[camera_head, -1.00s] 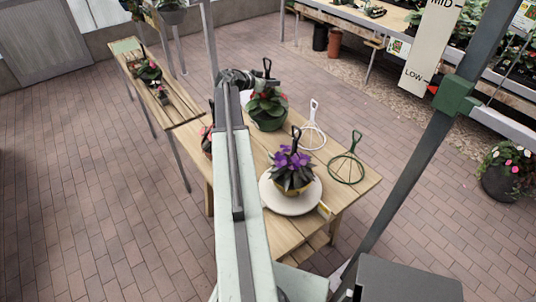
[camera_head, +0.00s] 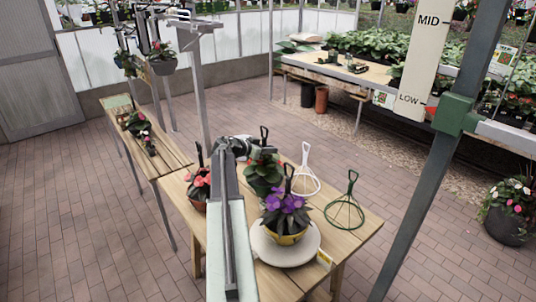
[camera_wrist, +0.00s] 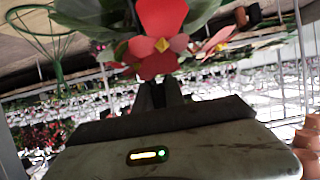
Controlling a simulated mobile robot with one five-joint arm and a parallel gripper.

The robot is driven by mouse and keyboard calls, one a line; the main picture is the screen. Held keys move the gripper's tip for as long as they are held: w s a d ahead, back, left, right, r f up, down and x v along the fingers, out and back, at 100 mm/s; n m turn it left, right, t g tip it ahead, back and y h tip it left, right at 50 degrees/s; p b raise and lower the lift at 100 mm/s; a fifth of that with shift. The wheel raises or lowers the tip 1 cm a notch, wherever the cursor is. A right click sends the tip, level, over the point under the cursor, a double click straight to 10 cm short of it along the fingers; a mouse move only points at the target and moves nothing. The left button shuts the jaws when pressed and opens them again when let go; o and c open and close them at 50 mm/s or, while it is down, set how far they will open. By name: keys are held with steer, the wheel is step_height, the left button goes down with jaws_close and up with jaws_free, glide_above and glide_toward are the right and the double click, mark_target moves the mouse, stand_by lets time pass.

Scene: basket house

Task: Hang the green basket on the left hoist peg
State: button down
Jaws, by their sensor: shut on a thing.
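The green basket (camera_head: 263,180), with dark leaves and red-pink flowers, is at the far side of the wooden table, under the end of my arm. Its black handle (camera_head: 264,134) stands beside my gripper (camera_head: 240,148), which is shut on the basket. In the wrist view a red flower (camera_wrist: 157,50) fills the space beyond my gripper (camera_wrist: 158,95) and the grip point is hidden. I cannot tell whether the basket touches the table. The hoist frame (camera_head: 190,22) stands at the upper left; its left peg is not clearly seen.
The purple-flowered yellow basket (camera_head: 287,215) sits on a white round plate (camera_head: 290,256). A pink-flowered basket (camera_head: 199,188) stands left of my arm. White (camera_head: 304,175) and green (camera_head: 345,212) wire hangers stand at right. A basket (camera_head: 163,62) hangs near the hoist frame.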

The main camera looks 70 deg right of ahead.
steer(key=shift+f+b, duration=1.9)
steer(key=shift+r, duration=0.15)
steer(key=c, duration=1.4)
jaws_free()
